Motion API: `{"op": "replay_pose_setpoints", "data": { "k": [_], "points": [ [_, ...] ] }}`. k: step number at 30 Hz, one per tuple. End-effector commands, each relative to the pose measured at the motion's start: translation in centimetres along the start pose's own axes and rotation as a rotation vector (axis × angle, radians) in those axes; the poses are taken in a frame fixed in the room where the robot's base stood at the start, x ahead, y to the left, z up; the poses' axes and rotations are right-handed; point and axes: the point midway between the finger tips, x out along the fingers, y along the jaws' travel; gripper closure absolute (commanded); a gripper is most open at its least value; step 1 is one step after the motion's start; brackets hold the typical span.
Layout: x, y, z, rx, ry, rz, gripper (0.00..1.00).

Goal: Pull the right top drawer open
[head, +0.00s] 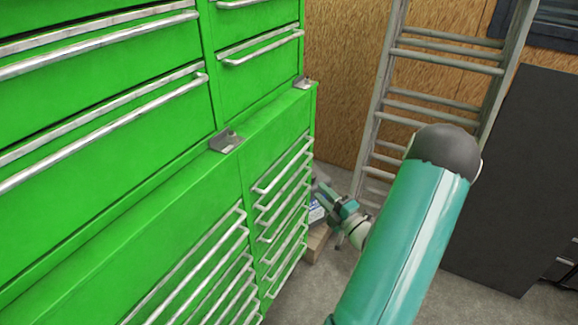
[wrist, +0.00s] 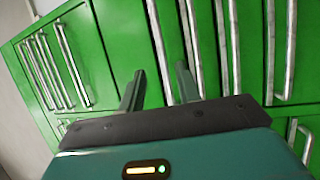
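The green tool cabinet (head: 110,130) fills the left of the head view. Its lower right column has several drawers with silver bar handles, the top handle (head: 284,164) lying under a plain green panel. All visible drawers look shut. The teal end of my arm is beside that column, partly hidden behind the nearer arm link. In the wrist view my gripper (wrist: 160,78) is open, its two dark fingers apart and pointing at the cabinet front. A silver handle (wrist: 156,35) runs through the picture between the fingers; whether they reach around it I cannot tell.
The upper chest has more drawers, with a right-hand handle (head: 262,48). Metal brackets (head: 226,141) sit on the ledge. A ladder (head: 440,52) leans at the back wall, and a dark cabinet (head: 520,170) stands right. Some concrete floor (head: 480,305) is clear.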

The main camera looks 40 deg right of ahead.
Motion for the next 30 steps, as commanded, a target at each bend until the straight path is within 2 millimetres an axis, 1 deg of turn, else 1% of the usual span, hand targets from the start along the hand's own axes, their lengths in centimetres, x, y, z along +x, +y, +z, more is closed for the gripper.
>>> {"op": "replay_pose_setpoints", "data": {
  "k": [4, 7, 18, 22, 25, 30],
  "points": [
    [0.8, 0.0, 0.1, 0.003, -0.004, 0.002, 0.67],
    [2.1, 0.1, 0.1, 0.002, -0.004, 0.003, 0.67],
    [9.5, 0.0, 0.1, 0.000, -0.001, 0.002, 0.67],
    [11.8, 0.0, 0.0, 0.001, 0.000, 0.002, 0.67],
    [13.0, 0.0, 0.0, 0.000, 0.000, 0.002, 0.67],
    [13.8, 0.0, 0.1, 0.001, -0.002, 0.001, 0.67]
  ]
}}
